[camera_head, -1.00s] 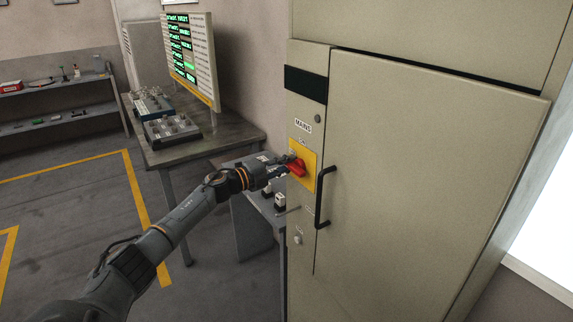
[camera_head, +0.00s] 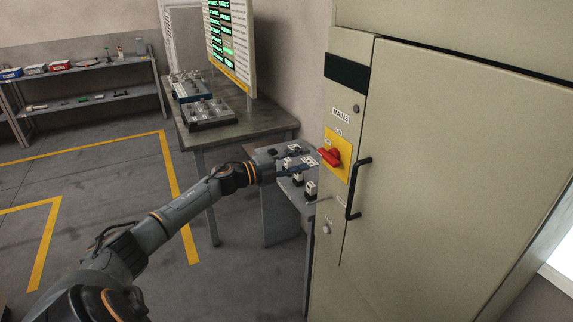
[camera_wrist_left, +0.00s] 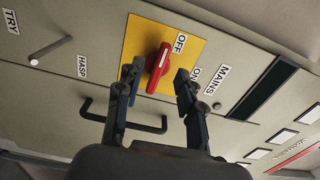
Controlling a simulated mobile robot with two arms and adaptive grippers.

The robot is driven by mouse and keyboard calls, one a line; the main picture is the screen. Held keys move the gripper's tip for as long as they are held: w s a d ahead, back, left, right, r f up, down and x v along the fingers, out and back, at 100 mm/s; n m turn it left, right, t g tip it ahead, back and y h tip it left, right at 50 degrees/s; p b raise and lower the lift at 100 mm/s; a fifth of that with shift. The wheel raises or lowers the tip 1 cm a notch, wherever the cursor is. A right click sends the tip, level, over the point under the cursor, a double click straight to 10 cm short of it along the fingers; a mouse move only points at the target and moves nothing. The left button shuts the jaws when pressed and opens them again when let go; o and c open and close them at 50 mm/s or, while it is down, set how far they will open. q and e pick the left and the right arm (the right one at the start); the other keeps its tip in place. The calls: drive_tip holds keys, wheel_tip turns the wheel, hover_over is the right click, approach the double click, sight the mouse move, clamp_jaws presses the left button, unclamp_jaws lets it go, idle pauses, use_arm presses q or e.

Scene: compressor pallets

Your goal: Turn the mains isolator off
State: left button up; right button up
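The mains isolator has a red rotary handle (camera_head: 331,157) on a yellow plate (camera_head: 341,172) on the beige cabinet. The handle lies about level, its outer end toward the left, the side of the OFF label; ON is above it. In the wrist view, which is turned, the red handle (camera_wrist_left: 157,68) shows in front of the yellow plate (camera_wrist_left: 134,50), with the OFF label near its upper end. My left gripper (camera_head: 306,168) is open and empty, just left of the handle. Its fingers (camera_wrist_left: 158,84) stand apart on either side of the handle's line, seemingly short of it. My right gripper is not in view.
A black door handle (camera_head: 354,190) sticks out right of the plate. A small peg (camera_head: 319,200) projects below it. A low grey stand (camera_head: 281,205) with small dark-and-white items is behind my gripper. A workbench (camera_head: 236,131) stands further back; floor is open at left.

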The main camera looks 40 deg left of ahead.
use_arm(q)
drive_tip(key=shift+v, duration=2.15)
